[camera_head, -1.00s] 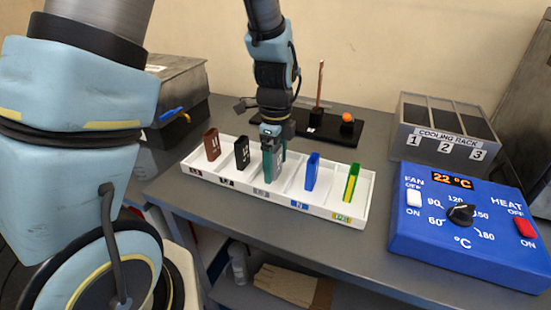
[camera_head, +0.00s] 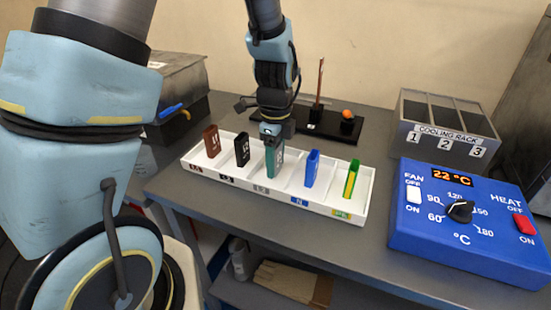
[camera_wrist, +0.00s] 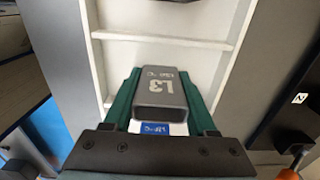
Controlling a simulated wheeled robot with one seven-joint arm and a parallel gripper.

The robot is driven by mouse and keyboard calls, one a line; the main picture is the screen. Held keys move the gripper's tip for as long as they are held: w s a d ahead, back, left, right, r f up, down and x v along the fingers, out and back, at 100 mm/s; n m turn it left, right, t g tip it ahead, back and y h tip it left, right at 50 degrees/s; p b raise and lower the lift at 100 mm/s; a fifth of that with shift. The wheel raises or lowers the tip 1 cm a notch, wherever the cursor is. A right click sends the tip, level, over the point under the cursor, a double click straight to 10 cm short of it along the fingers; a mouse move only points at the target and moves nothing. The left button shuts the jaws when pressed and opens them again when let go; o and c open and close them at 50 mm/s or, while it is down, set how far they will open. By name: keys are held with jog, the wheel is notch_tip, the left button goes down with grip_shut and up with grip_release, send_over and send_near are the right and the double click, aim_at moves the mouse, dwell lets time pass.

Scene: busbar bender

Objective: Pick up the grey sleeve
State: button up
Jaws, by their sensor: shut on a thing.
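The grey sleeve (camera_wrist: 160,90), marked L3, is between the green fingers of my gripper (camera_wrist: 160,78) in the wrist view. The fingers are shut on its two sides, and its open end faces the camera. In the head view my gripper (camera_head: 274,163) points down into the middle compartment of the white tray (camera_head: 228,180). The fingers hide much of the sleeve there. I cannot tell whether its lower end touches the tray floor.
A black sleeve (camera_head: 242,150) and a brown one (camera_head: 211,141) stand to the left. A blue sleeve (camera_head: 312,168) and a green-yellow one (camera_head: 351,179) stand to the right. The cooling rack (camera_head: 446,130) and blue heater box (camera_head: 470,225) are at the right.

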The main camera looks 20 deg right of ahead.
jog(key=shift+c, duration=0.8)
jog(key=shift+r, duration=0.1)
